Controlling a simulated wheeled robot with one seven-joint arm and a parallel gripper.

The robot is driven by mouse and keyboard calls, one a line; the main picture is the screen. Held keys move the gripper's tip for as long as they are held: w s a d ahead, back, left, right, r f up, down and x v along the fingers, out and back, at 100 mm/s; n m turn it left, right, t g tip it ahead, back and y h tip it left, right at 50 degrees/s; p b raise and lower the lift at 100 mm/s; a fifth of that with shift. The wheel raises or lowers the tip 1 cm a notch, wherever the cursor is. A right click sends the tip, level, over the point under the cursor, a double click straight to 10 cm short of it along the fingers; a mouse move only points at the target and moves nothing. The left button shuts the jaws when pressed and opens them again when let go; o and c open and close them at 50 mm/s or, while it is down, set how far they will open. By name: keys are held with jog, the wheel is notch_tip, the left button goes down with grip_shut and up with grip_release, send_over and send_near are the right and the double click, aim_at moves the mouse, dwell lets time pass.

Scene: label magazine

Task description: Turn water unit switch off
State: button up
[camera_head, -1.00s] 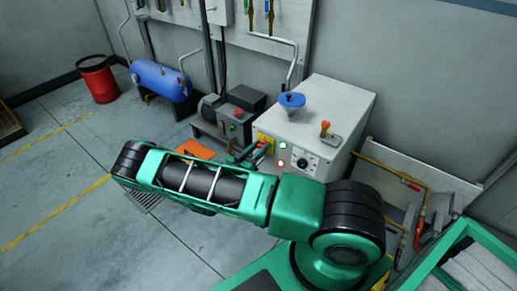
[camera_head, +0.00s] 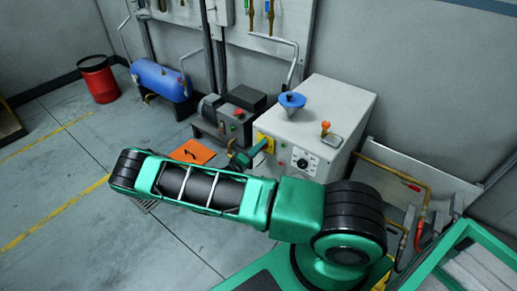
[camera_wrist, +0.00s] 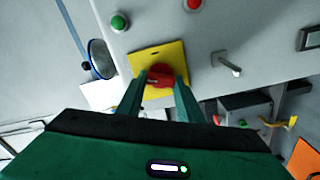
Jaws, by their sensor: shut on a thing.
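The water unit (camera_head: 330,110) is a pale grey box by the wall, with a yellow plate on its front. In the wrist view the yellow plate (camera_wrist: 176,57) carries a red switch knob (camera_wrist: 159,72). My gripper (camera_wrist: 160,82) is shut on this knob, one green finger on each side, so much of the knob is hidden. In the head view my gripper (camera_head: 264,145) reaches the yellow plate and covers the switch. A green lamp (camera_wrist: 120,22) and a red lamp (camera_wrist: 193,4) on the panel both look unlit.
A blue funnel (camera_head: 291,101) and an orange-topped lever (camera_head: 325,128) are on top of the unit. A black dial (camera_head: 303,163) is on its front. A motor with a red button (camera_head: 239,113) stands left of it. An orange sheet (camera_head: 193,152) lies on the floor.

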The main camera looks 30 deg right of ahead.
jog(key=shift+w+a+f+n, duration=0.1)
jog(key=shift+w+n, duration=0.05)
jog(key=shift+n, duration=1)
jog(key=shift+w+a+f+n, duration=0.1)
jog(key=shift+n, duration=1.05)
jog(key=o, duration=0.8)
jog(key=shift+o, duration=1.4)
jog(key=shift+s+d, duration=0.1)
jog(key=v, duration=1)
jog(key=shift+a, duration=0.4)
jog(key=shift+s, duration=0.1)
